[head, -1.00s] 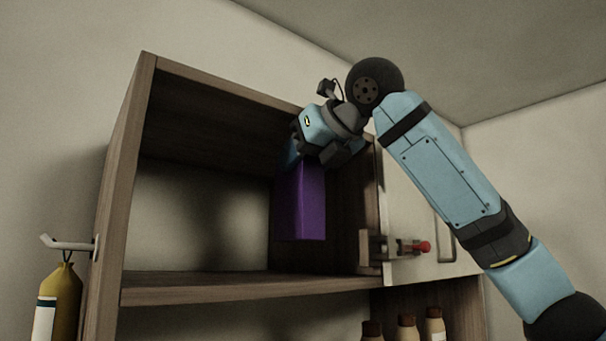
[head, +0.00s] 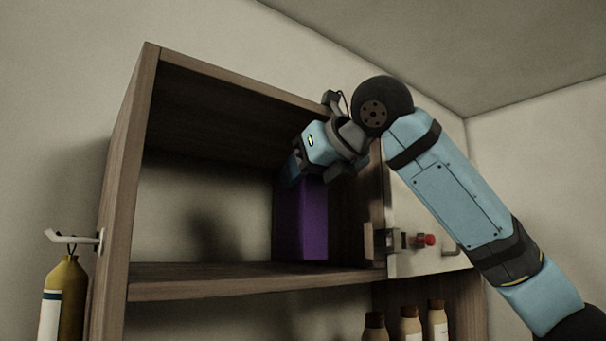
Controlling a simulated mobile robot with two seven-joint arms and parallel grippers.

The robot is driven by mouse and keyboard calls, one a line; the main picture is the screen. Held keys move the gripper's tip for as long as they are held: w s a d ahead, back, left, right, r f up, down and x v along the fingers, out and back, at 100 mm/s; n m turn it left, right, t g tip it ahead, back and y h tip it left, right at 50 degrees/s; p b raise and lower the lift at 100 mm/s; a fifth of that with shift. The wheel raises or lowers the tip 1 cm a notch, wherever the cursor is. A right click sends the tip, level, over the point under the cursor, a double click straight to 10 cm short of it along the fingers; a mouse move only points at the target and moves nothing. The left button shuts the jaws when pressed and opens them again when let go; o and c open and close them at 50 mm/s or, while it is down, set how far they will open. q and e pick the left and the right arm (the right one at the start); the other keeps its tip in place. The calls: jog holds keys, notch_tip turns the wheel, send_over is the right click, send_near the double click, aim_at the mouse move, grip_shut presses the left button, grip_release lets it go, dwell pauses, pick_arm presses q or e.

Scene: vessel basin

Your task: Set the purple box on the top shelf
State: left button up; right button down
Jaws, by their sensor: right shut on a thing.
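The purple box (head: 301,222) is upright inside the open top compartment, towards its right side. Its bottom is at or very close to the top shelf (head: 215,284); I cannot tell for certain whether it touches. My right gripper (head: 310,178) reaches in from the right and is shut on the upper end of the box. Its fingertips are mostly hidden by the gripper body and the box. My left gripper is not in view.
A cabinet door (head: 416,215) with a red-tipped latch (head: 427,240) is at the right. Several bottles (head: 409,324) stand below the shelf. A yellow bottle (head: 67,296) hangs from a hook on the left. The shelf's left part is clear.

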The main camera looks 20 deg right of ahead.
jog(key=c, duration=0.8)
grip_release()
jog(key=shift+w+a+f, duration=0.1)
jog(key=shift+a+f, duration=0.1)
jog(key=shift+f, duration=0.6)
jog(key=o, duration=0.3)
jog(key=shift+a+f, duration=0.1)
jog(key=shift+f, duration=0.05)
jog(key=shift+r, duration=0.25)
jog(key=r+b+v, duration=0.1)
jog(key=b+v, duration=0.2)
jog(key=v, duration=1)
jog(key=shift+w+d+r, duration=0.15)
jog(key=shift+w+d, duration=0.15)
jog(key=shift+w, duration=0.05)
